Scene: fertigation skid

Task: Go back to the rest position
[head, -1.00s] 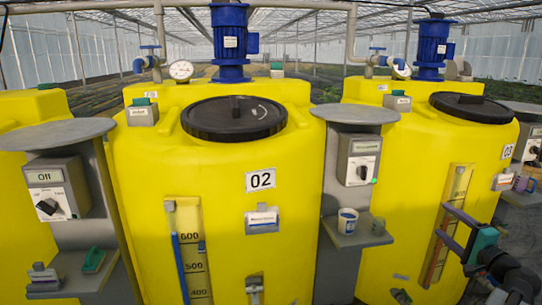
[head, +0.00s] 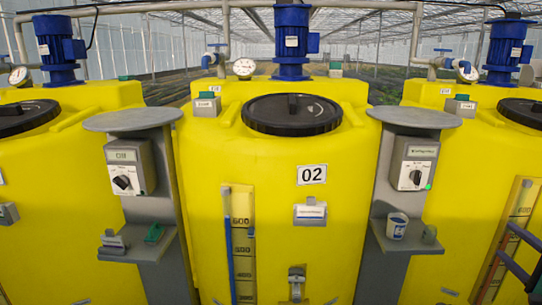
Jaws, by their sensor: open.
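My gripper (head: 506,243) shows only in part at the right edge of the head view. Its two dark fingers are apart and point left, with nothing visible between them. They appear in front of the level scale (head: 518,222) on the right-hand yellow tank (head: 455,190). The gripper body and the rest of my arm are mostly cut off by the frame edge.
Yellow tank 02 (head: 280,180) stands in the middle, with a black lid (head: 292,115) and a blue motor (head: 291,40). Grey pedestals with switch boxes (head: 130,167) (head: 412,165) flank it.

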